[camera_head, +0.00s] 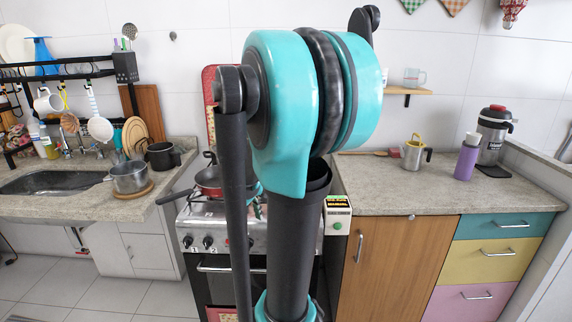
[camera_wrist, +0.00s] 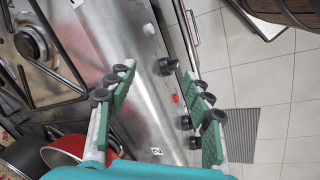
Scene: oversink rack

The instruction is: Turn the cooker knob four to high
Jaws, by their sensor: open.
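The cooker's steel front panel (camera_wrist: 135,45) runs down the middle of the wrist view, with several dark knobs. One black knob (camera_wrist: 167,66) shows between my fingertips; I cannot tell its depth from them. Two more knobs (camera_wrist: 185,122) (camera_wrist: 195,143) show lower, near my right-hand finger. I cannot read which knob is four. My gripper (camera_wrist: 160,74) is open and empty, with green pads on both fingers. In the head view, my arm hides the gripper and part of the cooker panel; two knobs (camera_head: 187,241) (camera_head: 208,242) show at its left.
A red pan (camera_head: 210,181) sits on the cooker top. The oven handle (camera_head: 222,268) runs below the knobs. A small box with a green button (camera_head: 337,225) is right of the cooker. Counters stand on both sides, with a pot (camera_head: 130,178) on the left one.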

